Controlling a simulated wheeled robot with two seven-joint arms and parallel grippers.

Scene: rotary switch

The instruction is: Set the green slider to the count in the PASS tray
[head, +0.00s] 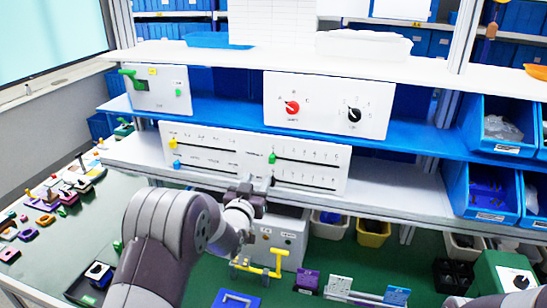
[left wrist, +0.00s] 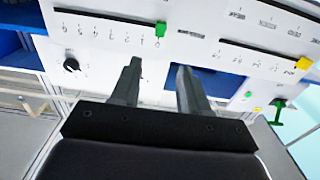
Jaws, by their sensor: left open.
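The green slider (head: 271,157) is a small green knob at the left end of the upper right slot on a white slider panel (head: 255,160). In the left wrist view the green slider (left wrist: 160,28) stands just beyond the fingertips, roughly in line with the gap between them. My left gripper (head: 251,190) is below the green slider in the head view. Its fingers (left wrist: 159,66) are apart, with nothing between them. I cannot make out which tray is PASS; the tray labels are too small to read. My right gripper is not in view.
The panel also carries a yellow slider (head: 173,143) and a blue slider (head: 177,165). A panel above has a red knob (head: 292,107) and a black knob (head: 354,115). A yellow handle-like frame (head: 262,266) stands below my arm. Blue bins (head: 490,190) are at right.

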